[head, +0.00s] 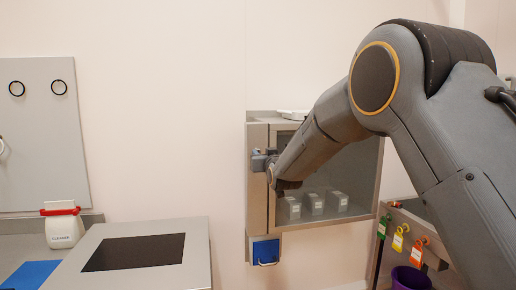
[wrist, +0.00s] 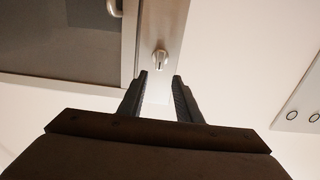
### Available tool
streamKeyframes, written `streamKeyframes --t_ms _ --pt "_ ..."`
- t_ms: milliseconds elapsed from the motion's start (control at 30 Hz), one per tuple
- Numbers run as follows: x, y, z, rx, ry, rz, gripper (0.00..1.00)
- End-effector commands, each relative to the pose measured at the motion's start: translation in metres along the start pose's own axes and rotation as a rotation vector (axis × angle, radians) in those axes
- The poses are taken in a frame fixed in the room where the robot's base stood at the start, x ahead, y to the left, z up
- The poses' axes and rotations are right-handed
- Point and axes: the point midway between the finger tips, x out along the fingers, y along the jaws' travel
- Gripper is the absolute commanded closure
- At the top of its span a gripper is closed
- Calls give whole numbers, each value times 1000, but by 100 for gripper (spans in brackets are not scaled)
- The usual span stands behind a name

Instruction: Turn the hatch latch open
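A small metal turning latch (wrist: 160,60) sits on the steel strip beside the glass door (wrist: 60,45) of a wall cabinet. My gripper (wrist: 160,77) is open and empty, its two dark fingers apart, with the latch just beyond the fingertips and roughly centred between them. I see no contact with the latch. In the head view my gripper (head: 261,161) is at the left side of the steel cabinet (head: 258,200), and the latch is hidden there. The glass door looks closed.
Several white boxes (head: 314,204) stand behind the glass. A door handle (wrist: 114,8) is near the latch. Below the cabinet is a blue panel with a handle (head: 265,250). A dark-windowed steel box (head: 195,245) and a red-banded white container (head: 64,228) stand left. Coloured tags (head: 398,240) hang right.

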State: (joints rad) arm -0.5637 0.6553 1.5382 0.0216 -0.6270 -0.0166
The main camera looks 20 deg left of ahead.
Motion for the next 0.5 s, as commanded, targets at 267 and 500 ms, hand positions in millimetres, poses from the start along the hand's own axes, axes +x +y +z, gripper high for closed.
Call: streamKeyframes --t_ms 267,500 --pt "36 1 0 0 -4 1 69" --pt "59 1 0 0 -3 1 69"
